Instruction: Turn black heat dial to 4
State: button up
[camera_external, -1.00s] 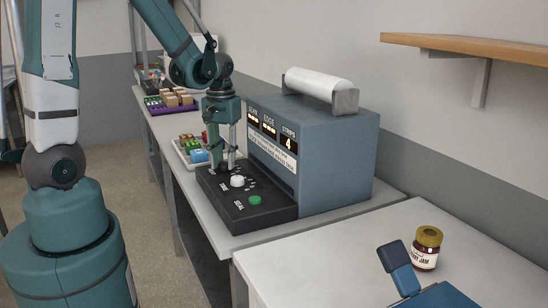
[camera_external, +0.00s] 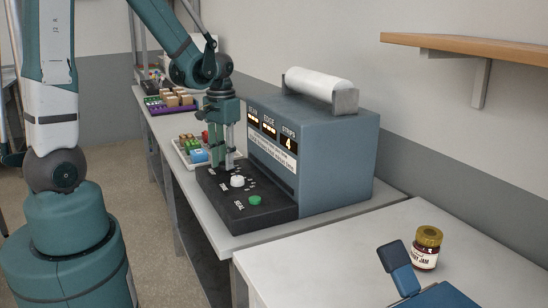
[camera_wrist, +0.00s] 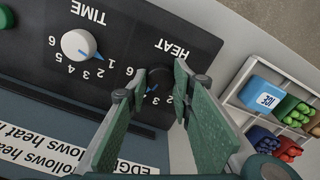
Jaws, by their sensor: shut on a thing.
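The black heat dial (camera_wrist: 160,76) is on the black control panel (camera_wrist: 30,30), below the HEAT label in the wrist view. My gripper (camera_wrist: 159,84) points down at the panel, its green fingers on both sides of the dial and shut on it. The fingers hide much of the dial and its scale; I cannot read its setting. In the external view, my gripper (camera_external: 224,166) stands upright at the far end of the panel and hides the dial.
A white TIME dial (camera_external: 237,181) and a green button (camera_external: 255,200) are nearby on the panel. The blue-grey machine (camera_external: 335,165) rises beside it. A white tray (camera_wrist: 232,98) holds coloured items. A jam jar (camera_external: 426,248) stands on the front table.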

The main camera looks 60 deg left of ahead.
aim_at(224, 164)
jog(key=o, duration=0.9)
jog(key=shift+r, duration=0.25)
jog(key=shift+r, duration=5.8)
jog(key=shift+d, duration=0.1)
jog(key=shift+s+d+r+m+t, duration=0.75)
jog(key=shift+s+d+r+t, duration=0.35)
jog(key=shift+d, duration=2.45)
jog(key=shift+s+d+r+m+t, duration=0.75)
jog(key=shift+d+r+t, duration=0.55)
jog(key=shift+d, duration=2.25)
jog(key=shift+s+d+r+m+t, duration=0.7)
jog(key=shift+s+d+r+t, duration=0.4)
jog(key=shift+d, duration=2.45)
